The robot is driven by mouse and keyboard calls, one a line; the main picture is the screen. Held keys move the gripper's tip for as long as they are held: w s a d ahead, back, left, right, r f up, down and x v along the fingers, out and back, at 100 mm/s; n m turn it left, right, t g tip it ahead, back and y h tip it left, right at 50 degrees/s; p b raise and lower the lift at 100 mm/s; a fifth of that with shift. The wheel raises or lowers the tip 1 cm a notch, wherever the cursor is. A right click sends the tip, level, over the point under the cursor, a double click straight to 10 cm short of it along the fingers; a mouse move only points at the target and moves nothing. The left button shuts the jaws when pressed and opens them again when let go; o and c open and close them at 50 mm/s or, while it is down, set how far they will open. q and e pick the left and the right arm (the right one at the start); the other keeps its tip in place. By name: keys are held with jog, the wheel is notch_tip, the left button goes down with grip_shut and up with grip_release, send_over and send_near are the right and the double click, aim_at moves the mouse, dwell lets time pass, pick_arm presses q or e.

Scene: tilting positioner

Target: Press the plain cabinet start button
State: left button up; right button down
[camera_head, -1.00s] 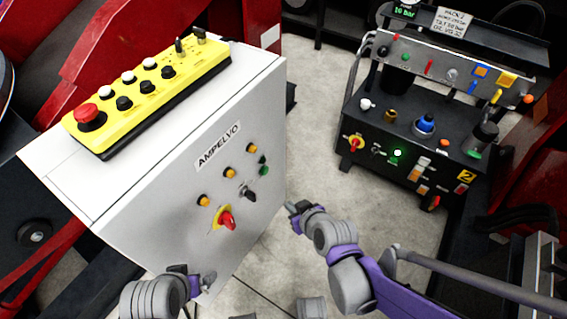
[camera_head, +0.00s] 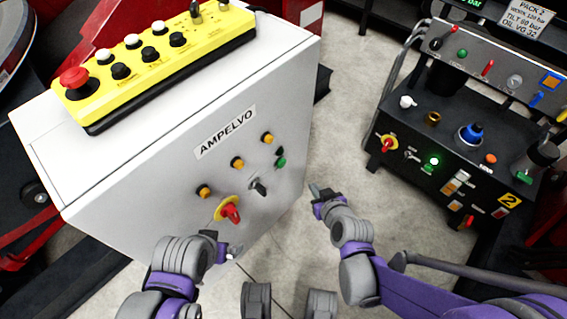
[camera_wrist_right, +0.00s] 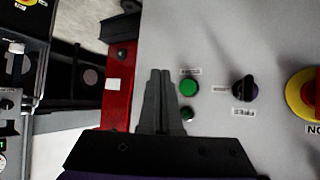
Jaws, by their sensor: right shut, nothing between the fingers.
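The pale grey cabinet (camera_head: 130,190) marked AMPELVO stands at the left. Its front carries a green button (camera_head: 281,162), also in the right wrist view (camera_wrist_right: 189,88), with a smaller dark green one (camera_wrist_right: 187,113) beside it. The label by the green button is too small to read. My right gripper (camera_head: 314,189) is shut and empty, to the right of and below the green button in the head view. In the right wrist view its fingers (camera_wrist_right: 160,72) point along the panel, just left of the button; contact cannot be told. My left gripper (camera_head: 232,254) is low before the cabinet, jaws unclear.
A black selector (camera_head: 258,187), a red-yellow rotary switch (camera_head: 229,211) and orange lamps (camera_head: 237,163) share the panel. A yellow control box (camera_head: 150,62) with a red mushroom button (camera_head: 75,79) lies on top. A black hydraulic unit (camera_head: 440,140) stands right, with open floor (camera_head: 345,140) between.

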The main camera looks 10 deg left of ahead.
jog(key=w+a+p, duration=0.1)
jog(key=w+a, duration=0.4)
jog(key=a, duration=0.2)
jog(key=shift+w, duration=0.1)
dwell(2.1)
jog(key=shift+w+a, duration=0.2)
jog(key=shift+a, duration=0.1)
jog(key=shift+w+a, duration=0.3)
jog(key=shift+a, duration=0.05)
dwell(0.7)
jog(key=shift+s+d, duration=0.1)
dwell(0.3)
jog(key=shift+s+d, duration=0.45)
jog(key=shift+d, duration=0.15)
jog(key=s+d, duration=0.1)
jog(key=d, duration=0.1)
jog(key=s+d+b, duration=0.1)
jog(key=s+d, duration=0.1)
dwell(0.4)
